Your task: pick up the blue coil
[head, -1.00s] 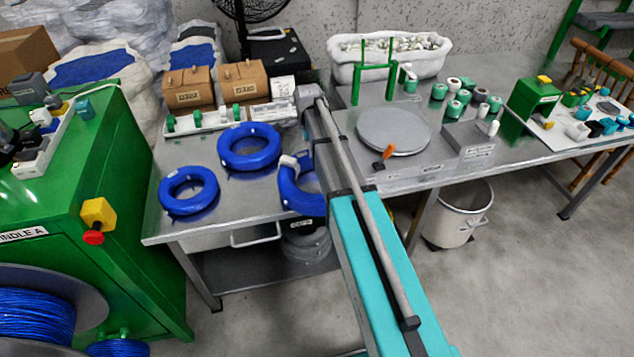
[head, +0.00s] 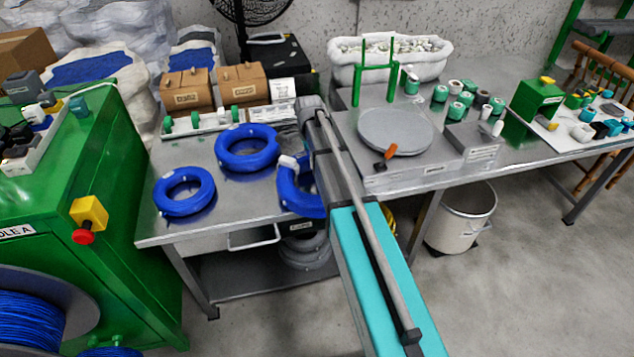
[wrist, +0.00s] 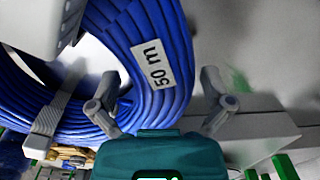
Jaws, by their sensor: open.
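Three blue coils show in the head view: one at the front left (head: 161,199), one behind it (head: 247,166), and one (head: 290,196) partly hidden by my arm. They are on the grey metal table (head: 220,215). In the wrist view a blue coil (wrist: 190,92) with a white "50 m" label and pale bands fills the upper left and is close to my gripper (wrist: 158,95). The gripper's two fingers are spread, with part of the coil seen between them. I cannot tell whether they touch it. The gripper is hidden behind my arm in the head view.
Cardboard boxes (head: 240,84) and a small tray (head: 208,124) stand behind the coils. A round grey plate (head: 395,131) and a green frame (head: 377,68) are on the right. A green cabinet (head: 120,180) stands at left. A white bin (head: 455,225) is on the floor.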

